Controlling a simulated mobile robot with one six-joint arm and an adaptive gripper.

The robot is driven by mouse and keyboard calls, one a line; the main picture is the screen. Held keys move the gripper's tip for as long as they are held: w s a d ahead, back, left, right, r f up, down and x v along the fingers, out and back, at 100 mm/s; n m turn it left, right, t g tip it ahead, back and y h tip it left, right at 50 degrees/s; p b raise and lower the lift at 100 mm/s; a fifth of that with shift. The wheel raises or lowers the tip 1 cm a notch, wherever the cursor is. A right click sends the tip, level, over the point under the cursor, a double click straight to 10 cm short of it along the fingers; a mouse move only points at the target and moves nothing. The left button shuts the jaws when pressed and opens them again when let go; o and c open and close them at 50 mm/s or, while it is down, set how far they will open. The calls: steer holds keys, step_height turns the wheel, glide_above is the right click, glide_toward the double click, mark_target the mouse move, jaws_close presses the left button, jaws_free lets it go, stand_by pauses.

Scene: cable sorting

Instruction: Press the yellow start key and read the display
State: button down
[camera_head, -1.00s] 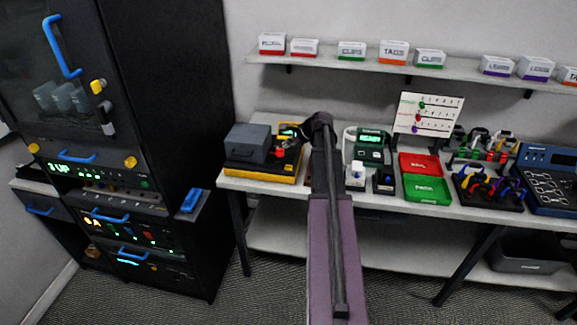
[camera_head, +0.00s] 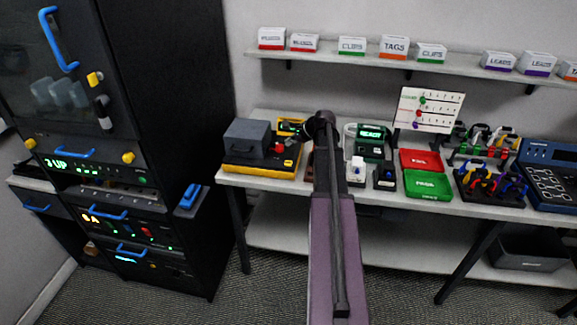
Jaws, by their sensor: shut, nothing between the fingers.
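A yellow-based unit (camera_head: 262,172) with a grey lidded box (camera_head: 247,139) and a red knob (camera_head: 279,148) stands at the bench's left end. A small yellow-framed display (camera_head: 290,127) is lit at its back; its text is too small to read. A dark green device (camera_head: 371,138) right of my arm has a lit display that reads READY. I cannot single out the yellow start key. My arm reaches up the middle, and my gripper (camera_head: 306,130) shows only as a dark shape beside the arm's far end, right of the yellow-framed display. It is shut and empty; its fingertips are mostly hidden.
Red (camera_head: 420,161) and green (camera_head: 428,186) trays lie right of my arm, with a white chart (camera_head: 428,110) behind. Cable racks and a blue panel (camera_head: 549,178) fill the right. A black cabinet (camera_head: 170,110) stands left. Labelled boxes line the shelf (camera_head: 460,68).

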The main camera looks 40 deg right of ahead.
mark_target(286, 161)
steer(key=shift+f+b, duration=3.15)
steer(key=shift+f, duration=0.3)
steer(key=shift+f+b, duration=0.8)
steer(key=shift+r, duration=0.2)
steer(key=shift+r+p, duration=0.65)
steer(key=shift+p, duration=0.15)
steer(key=shift+r, duration=0.1)
step_height(286, 161, up, 5)
steer(key=p, duration=0.5)
steer(key=shift+a, duration=0.1)
stand_by(1.0)
